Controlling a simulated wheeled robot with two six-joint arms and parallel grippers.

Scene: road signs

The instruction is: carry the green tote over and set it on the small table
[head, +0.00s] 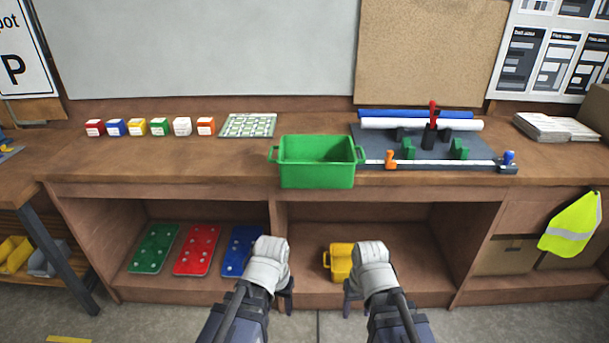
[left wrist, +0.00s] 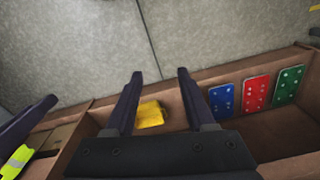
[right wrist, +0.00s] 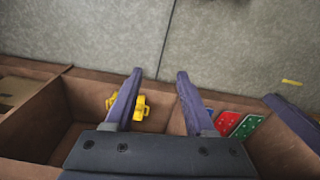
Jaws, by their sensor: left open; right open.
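The green tote (head: 317,174) stands upright on the front edge of the wooden workbench (head: 230,168) in the head view. It looks empty and has a handle on its left and right sides. My left gripper (head: 288,297) is open and empty, below and to the left of the tote, in front of the bench's lower shelf. It also shows in the left wrist view (left wrist: 158,76). My right gripper (head: 349,304) is open and empty, below and to the right of the tote. It also shows in the right wrist view (right wrist: 160,74). I cannot pick out the small table with certainty.
Right of the tote is a grey fixture (head: 400,147) with blue and white rolls. Small coloured boxes (head: 160,127) and a patterned green sheet (head: 248,125) lie to the left. The lower shelf holds coloured plates (head: 197,248) and a yellow object (head: 341,262). A yellow vest (head: 573,225) hangs at right.

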